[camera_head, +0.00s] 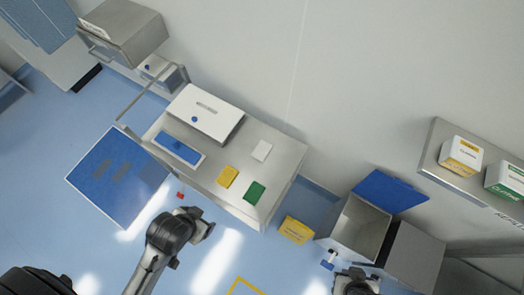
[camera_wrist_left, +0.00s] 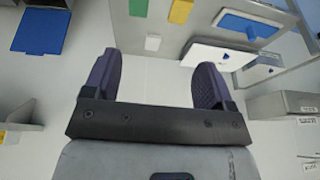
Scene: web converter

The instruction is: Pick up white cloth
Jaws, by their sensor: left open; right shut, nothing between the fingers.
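The white cloth (camera_head: 262,150) lies flat on the grey table (camera_head: 290,150), right of a white box. In the left wrist view it is a small pale rectangle (camera_wrist_left: 152,42) beyond the fingers. My left gripper (camera_wrist_left: 157,84) is open and empty, its two purple fingers wide apart, with the cloth seen through the gap at a distance. In the head view the left wrist (camera_head: 200,227) is in front of the table, its fingers not clear. My right gripper (camera_head: 344,274) is at the bottom edge, partly cut off, shut and empty, away from the cloth.
A yellow cloth (camera_head: 228,177) and a green cloth (camera_head: 255,192) lie near the white cloth. The white box (camera_head: 205,112) and a blue-and-white tray (camera_head: 179,148) take the table's left side. A bin with a blue lid (camera_head: 390,190) stands at the right, beside a yellow box (camera_head: 297,229).

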